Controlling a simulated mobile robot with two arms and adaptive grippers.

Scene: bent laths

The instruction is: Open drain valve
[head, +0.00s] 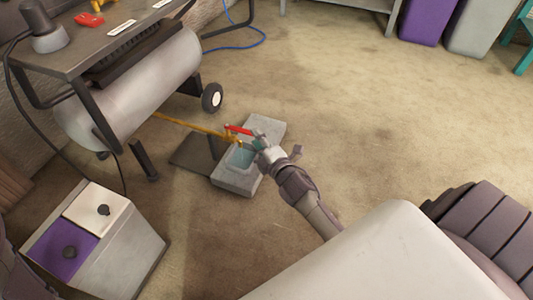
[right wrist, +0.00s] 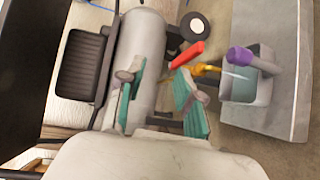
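The drain valve (head: 238,139) is yellow, with a red lever handle (head: 238,130), at the end of a yellow pipe (head: 190,125) from the grey tank (head: 150,85). It sits over a grey basin (head: 234,182) holding bluish water. In the right wrist view the red handle (right wrist: 187,54) and yellow valve body (right wrist: 207,71) lie just beyond the right finger. My right gripper (head: 260,144) is beside the valve; its teal fingers stand apart with nothing clearly between them in the wrist view (right wrist: 160,85). I cannot tell whether a finger touches the handle. My left gripper is not in view.
A dark bench (head: 75,55) stands over the wheeled tank. A two-lid bin (head: 125,255), white and purple, stands at the lower left. A purple cylindrical piece (right wrist: 241,56) shows over the basin in the wrist view.

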